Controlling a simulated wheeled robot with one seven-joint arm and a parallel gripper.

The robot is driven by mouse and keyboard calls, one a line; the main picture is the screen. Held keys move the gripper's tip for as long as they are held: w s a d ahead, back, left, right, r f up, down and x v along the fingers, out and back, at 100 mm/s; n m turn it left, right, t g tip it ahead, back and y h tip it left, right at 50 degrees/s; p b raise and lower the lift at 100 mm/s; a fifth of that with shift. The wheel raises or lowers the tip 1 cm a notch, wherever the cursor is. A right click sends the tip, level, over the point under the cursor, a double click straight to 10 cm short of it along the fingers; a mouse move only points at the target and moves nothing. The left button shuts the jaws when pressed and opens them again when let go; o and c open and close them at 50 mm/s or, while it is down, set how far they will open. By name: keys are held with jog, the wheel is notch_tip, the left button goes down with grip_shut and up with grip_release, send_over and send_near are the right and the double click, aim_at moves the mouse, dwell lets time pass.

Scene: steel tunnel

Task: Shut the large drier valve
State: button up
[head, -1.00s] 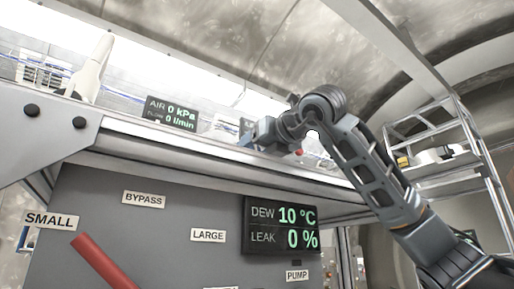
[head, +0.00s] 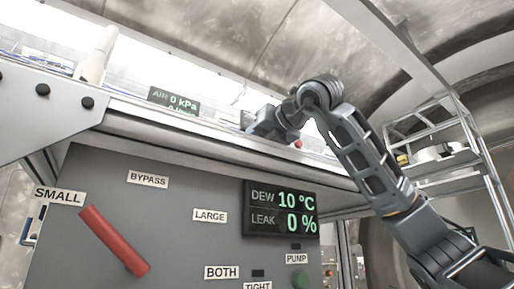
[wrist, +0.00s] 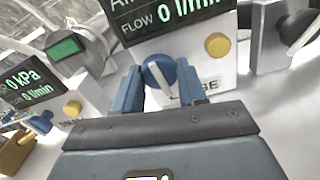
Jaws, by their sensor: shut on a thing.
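In the wrist view, a round blue valve knob (wrist: 157,69) with a white bar sits on a white block between my gripper's two blue fingers. My gripper (wrist: 158,86) is shut on this knob. A label (wrist: 200,87) beside it, partly hidden by a finger, appears to read LARGE. The white bar stands nearly upright in the picture, tilted slightly. A display (wrist: 180,15) above reads flow 0 l/min. In the head view my gripper (head: 252,122) is over the bench top, and the knob is hidden there.
A second unit to the left has a display (wrist: 28,86) and another blue knob (wrist: 40,121). Below the bench edge (head: 230,147), a grey panel carries a red lever (head: 114,241) and a display (head: 281,209) reading dew 10 °C, leak 0 %. A metal rack (head: 440,155) stands right.

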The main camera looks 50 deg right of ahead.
jog(key=shift+m+b, duration=0.6)
jog(key=shift+b, duration=0.15)
jog(key=o, duration=1.1)
jog(key=shift+c, duration=0.2)
jog(key=shift+b+v, duration=1.25)
jog(key=shift+v, duration=2.7)
